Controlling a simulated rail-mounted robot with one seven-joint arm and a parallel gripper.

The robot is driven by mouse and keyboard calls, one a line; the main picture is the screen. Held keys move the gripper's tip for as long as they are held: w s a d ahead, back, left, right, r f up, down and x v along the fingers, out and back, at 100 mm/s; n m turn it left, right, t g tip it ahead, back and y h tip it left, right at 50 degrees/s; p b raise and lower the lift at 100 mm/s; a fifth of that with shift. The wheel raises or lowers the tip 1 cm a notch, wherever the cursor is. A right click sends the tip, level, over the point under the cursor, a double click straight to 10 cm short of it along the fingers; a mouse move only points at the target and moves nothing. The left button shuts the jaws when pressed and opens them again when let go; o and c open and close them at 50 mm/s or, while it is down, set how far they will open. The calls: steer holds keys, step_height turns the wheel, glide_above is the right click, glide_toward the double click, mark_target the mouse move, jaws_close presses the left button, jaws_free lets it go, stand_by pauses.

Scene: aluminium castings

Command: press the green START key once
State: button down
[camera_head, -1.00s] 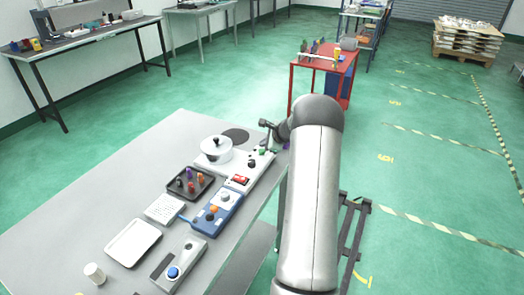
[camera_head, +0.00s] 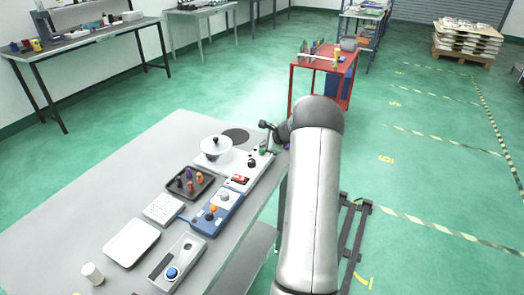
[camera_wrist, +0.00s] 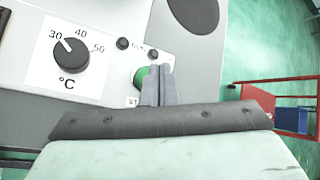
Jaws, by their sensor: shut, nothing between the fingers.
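The green START key (camera_wrist: 140,78) is a round button on a light grey control panel (camera_wrist: 40,88). In the wrist view the shut fingers of my gripper (camera_wrist: 162,72) cover its right part. The tips appear right at the key, but I cannot tell whether they touch it or whether it is pressed down. Only the letters "ST" of its label show. In the head view the green key (camera_head: 263,149) is a small spot just below my gripper (camera_head: 270,148), at the panel's far right end.
Beside the key are a black temperature dial (camera_wrist: 70,54) and small black knobs (camera_wrist: 123,43). A white pot (camera_head: 216,150), a dark tray of coloured pegs (camera_head: 190,184) and a blue control box (camera_head: 216,212) stand on the grey table. A red cart (camera_head: 330,72) stands beyond.

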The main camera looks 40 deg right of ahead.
steer(key=shift+f+b, duration=0.45)
steer(key=shift+b, duration=0.05)
stand_by(0.3)
stand_by(0.4)
steer(key=shift+r+p, duration=0.45)
steer(key=shift+r, duration=0.4)
steer(key=shift+r, duration=0.15)
steer(key=shift+r+p, duration=1.6)
steer(key=shift+r, duration=0.85)
steer(key=shift+f, duration=0.1)
